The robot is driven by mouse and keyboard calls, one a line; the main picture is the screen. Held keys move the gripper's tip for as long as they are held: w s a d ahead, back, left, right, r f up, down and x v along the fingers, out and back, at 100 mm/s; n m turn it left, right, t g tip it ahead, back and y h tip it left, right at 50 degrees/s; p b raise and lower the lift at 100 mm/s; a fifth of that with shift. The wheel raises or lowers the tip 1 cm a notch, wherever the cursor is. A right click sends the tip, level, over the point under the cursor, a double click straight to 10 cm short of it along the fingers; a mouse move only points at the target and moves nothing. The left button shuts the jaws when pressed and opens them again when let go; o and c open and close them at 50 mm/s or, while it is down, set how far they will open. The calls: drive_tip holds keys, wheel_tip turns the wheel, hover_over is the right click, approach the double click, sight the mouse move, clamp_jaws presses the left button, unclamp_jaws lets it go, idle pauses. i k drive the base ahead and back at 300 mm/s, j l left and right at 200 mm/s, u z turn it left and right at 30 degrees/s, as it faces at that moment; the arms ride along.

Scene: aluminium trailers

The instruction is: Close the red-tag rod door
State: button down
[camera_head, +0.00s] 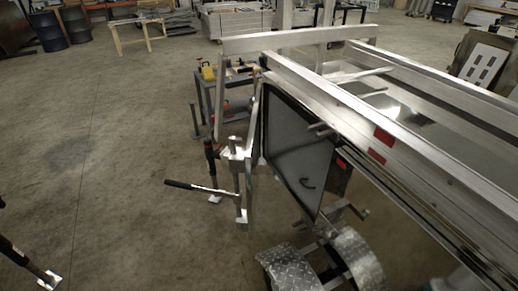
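An aluminium trailer (420,150) runs from the middle to the right edge. A grey panel with a black rim (293,145) stands at a slant at its near left side and looks like a door. A dark curved handle (307,184) shows low on it. I cannot tell how far it stands open. Short light rods (320,128) stick out by its upper right edge. A red tag (383,136) and a second red tag (376,155) are on the trailer side to the right of the panel. My gripper is not in view.
A jack with a black-gripped crank (190,187) juts left from the trailer's front. Tread-plate fenders (355,260) lie below the panel. Another black leg with a metal foot (45,275) is at the lower left. Open concrete floor lies left; a sawhorse table (140,30) and drums stand behind.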

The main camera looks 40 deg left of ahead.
sight(247, 160)
drive_tip(key=j+z, duration=0.3)
drive_tip(key=j, duration=0.4)
drive_tip(key=j+z, duration=0.3)
drive_tip(key=j, duration=0.4)
drive_tip(key=j+u, duration=0.25)
drive_tip(key=i+j+u, duration=0.2)
drive_tip(key=j, duration=0.2)
drive_tip(key=j+u, duration=0.15)
drive_tip(key=u, duration=0.2)
drive_tip(key=j+u, duration=0.15)
drive_tip(key=u, duration=0.2)
drive_tip(key=j+u, duration=0.2)
drive_tip(key=j, duration=0.15)
